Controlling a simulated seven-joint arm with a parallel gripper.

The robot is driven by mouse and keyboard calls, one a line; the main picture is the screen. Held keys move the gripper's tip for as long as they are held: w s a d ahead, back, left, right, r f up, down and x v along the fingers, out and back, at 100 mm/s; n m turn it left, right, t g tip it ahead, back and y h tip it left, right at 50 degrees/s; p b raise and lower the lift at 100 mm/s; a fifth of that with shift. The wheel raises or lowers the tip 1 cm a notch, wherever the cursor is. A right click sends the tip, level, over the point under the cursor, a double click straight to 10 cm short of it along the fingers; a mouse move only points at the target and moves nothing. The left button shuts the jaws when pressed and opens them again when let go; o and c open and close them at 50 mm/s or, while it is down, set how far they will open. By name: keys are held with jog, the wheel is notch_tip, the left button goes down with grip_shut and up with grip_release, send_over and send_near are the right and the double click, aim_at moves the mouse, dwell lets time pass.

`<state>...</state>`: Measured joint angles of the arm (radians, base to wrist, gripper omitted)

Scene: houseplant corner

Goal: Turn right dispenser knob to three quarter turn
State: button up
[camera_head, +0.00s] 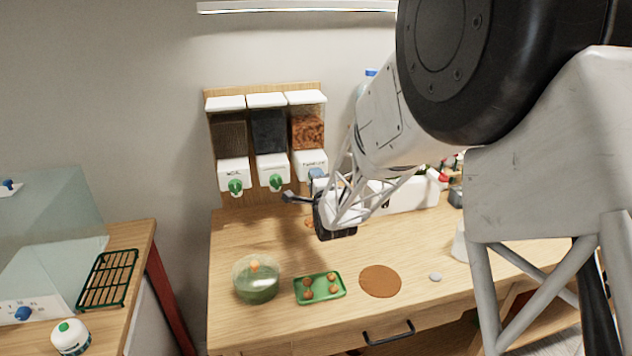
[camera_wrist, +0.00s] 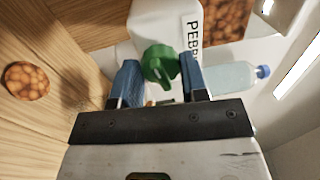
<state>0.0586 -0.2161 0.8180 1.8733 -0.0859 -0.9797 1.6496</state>
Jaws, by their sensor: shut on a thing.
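The right dispenser (camera_head: 309,160) is a white-fronted unit with reddish-brown pebbles in its clear hopper (camera_head: 307,132). Its front also shows in the wrist view (camera_wrist: 160,22), with a label reading "PEBB" before it is cut off. Its green knob (camera_wrist: 160,64) sits between the two blue fingers of my gripper (camera_wrist: 161,74), which is shut on it. In the head view my gripper (camera_head: 317,178) is at the right dispenser's front, and the arm hides the knob. Two similar dispensers to the left have green knobs, the left one (camera_head: 235,187) and the middle one (camera_head: 276,181).
The wooden table (camera_head: 225,300) holds a glass bowl (camera_head: 256,282), a green tray (camera_head: 298,296) with brown balls, a brown disc (camera_head: 380,281) and a grey stone (camera_head: 435,277). A clear bottle (camera_wrist: 230,78) stands right of the dispenser. A round patch of brown pebbles (camera_wrist: 26,80) lies left.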

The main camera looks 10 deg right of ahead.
jog(key=shift+m, duration=1.1)
jog(key=o, duration=0.9)
jog(key=shift+s, duration=0.1)
jog(key=shift+s+f, duration=0.15)
jog(key=shift+s, duration=1.75)
jog(key=shift+s+f, duration=0.1)
jog(key=shift+s, duration=1.8)
jog(key=shift+r, duration=0.1)
